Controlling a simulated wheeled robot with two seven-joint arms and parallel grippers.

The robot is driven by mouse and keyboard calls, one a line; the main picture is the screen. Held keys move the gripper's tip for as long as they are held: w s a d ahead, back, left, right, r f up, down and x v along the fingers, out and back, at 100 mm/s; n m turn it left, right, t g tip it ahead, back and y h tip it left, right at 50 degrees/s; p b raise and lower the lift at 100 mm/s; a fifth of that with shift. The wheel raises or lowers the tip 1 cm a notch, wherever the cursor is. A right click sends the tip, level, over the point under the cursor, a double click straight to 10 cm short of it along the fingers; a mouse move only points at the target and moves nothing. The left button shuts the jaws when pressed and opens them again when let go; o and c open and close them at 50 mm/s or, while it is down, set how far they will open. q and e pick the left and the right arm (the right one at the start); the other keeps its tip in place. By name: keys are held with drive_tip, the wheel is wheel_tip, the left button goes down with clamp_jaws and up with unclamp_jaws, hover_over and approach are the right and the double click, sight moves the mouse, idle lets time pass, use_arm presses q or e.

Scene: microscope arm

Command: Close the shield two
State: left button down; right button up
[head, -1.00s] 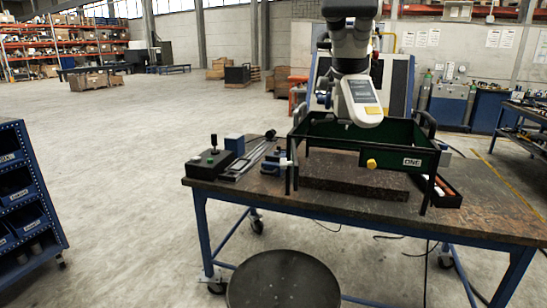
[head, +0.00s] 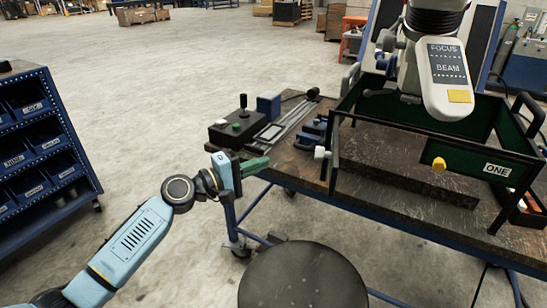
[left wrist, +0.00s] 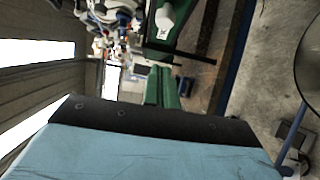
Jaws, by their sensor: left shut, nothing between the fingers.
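The microscope (head: 432,70) hangs over the work table, inside a dark guard frame. A green shield panel (head: 478,161) marked ONE, with a yellow knob (head: 439,164), forms the frame's front. A white knob (head: 321,153) sticks out at the frame's front left corner. No label reading two is legible, so I cannot tell which panel is shield two. My left gripper (head: 262,164) has green fingers, shut and empty, left of the white knob and apart from it. Its fingers (left wrist: 162,85) point toward the frame in the left wrist view. My right gripper is out of view.
A control box with a joystick (head: 238,128) and a blue block (head: 269,104) stand on the table's left part. A round stool (head: 303,280) stands in front. A blue bin rack (head: 40,150) stands at left. Open floor lies between rack and table.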

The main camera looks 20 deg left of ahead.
use_arm(q)
drive_tip(key=s+d+p+x, duration=0.1)
drive_tip(key=d+x, duration=0.1)
drive_tip(key=x, duration=0.9)
drive_tip(key=shift+s, duration=0.25)
drive_tip(key=shift+d+f, duration=0.1)
drive_tip(key=shift+d, duration=0.05)
